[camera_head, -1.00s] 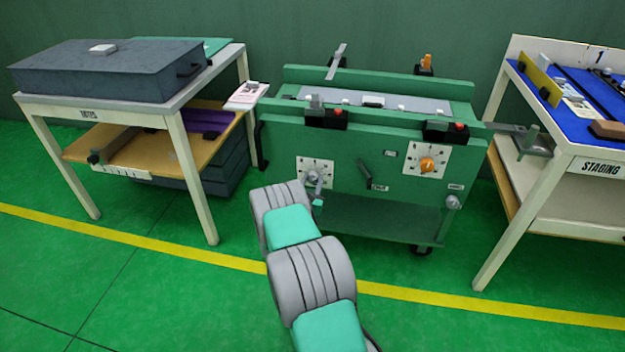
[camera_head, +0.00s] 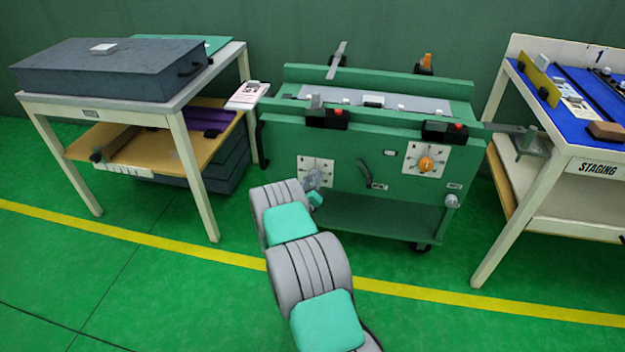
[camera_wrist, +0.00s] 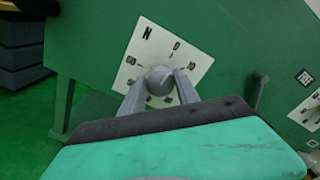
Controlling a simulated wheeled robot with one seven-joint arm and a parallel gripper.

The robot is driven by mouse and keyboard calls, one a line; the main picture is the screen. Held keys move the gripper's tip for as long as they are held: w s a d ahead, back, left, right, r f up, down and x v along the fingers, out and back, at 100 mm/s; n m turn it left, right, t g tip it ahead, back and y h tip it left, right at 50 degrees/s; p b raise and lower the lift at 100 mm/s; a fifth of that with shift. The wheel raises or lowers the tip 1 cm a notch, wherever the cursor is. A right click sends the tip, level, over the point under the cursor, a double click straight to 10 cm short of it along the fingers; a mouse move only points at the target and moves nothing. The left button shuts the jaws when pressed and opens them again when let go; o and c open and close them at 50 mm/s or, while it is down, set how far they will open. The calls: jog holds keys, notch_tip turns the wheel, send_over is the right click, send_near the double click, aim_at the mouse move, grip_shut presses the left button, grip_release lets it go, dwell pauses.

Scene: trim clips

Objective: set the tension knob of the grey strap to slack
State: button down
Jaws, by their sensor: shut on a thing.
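The grey tension knob (camera_wrist: 159,76) sits on a white dial plate (camera_wrist: 184,54) on the front panel of the green cart (camera_head: 350,150). In the wrist view the two fingers of my gripper (camera_wrist: 160,84) are closed on either side of the knob. The plate carries small black marks and letters, partly hidden by the knob and fingers. Which mark the knob points at cannot be told. In the head view the left dial plate (camera_head: 306,166) is partly covered by my gripper (camera_head: 314,181).
An orange knob (camera_head: 426,164) on a second dial plate is at the panel's right. A dark lever (camera_head: 363,171) is between the dials. A table with a dark case (camera_head: 105,72) stands left, and a blue-topped staging table (camera_head: 590,110) right.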

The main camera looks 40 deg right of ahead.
jog(key=shift+r+n, duration=0.1)
jog(key=shift+n, duration=0.4)
jog(key=c, duration=0.9)
grip_release()
jog(key=shift+a, duration=0.1)
jog(key=p+v, duration=0.1)
jog(key=v, duration=0.6)
jog(key=shift+s+a, duration=0.2)
jog(key=shift+a, duration=0.05)
